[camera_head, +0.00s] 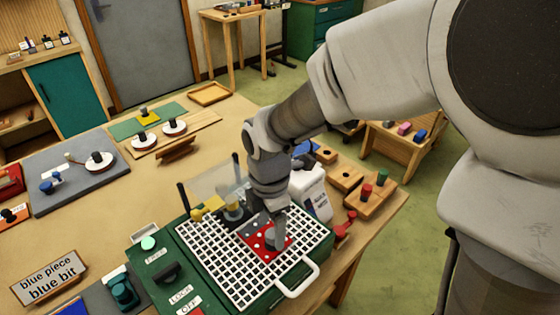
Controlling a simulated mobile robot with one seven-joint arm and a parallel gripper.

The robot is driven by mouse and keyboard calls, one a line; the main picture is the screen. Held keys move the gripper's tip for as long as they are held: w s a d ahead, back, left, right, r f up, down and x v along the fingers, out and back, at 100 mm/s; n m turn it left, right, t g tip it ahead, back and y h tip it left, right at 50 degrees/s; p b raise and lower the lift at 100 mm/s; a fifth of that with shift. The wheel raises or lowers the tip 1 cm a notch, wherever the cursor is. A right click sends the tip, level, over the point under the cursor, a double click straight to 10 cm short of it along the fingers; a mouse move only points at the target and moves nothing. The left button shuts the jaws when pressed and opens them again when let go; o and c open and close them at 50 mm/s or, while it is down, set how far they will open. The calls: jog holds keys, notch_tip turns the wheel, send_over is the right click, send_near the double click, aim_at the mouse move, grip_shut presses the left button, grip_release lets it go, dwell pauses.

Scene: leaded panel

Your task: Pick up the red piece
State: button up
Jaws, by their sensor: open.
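A red piece (258,243) with pale dots lies on the white grid (232,276) of the green machine. My arm reaches in from the right, and my gripper (273,240) points down over the red piece, hiding part of it. My gripper is open. I cannot tell whether its fingers touch the piece or stand around it. A darker grey patch (250,222) borders the red piece at the back.
A white handle (298,281) stands at the grid's front right. A white bottle (315,193) is close to the right of my gripper. Wooden blocks with red and green pegs (367,190) stand farther right.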

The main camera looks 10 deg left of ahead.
aim_at(263, 231)
jog(key=shift+f, duration=1.45)
grip_shut()
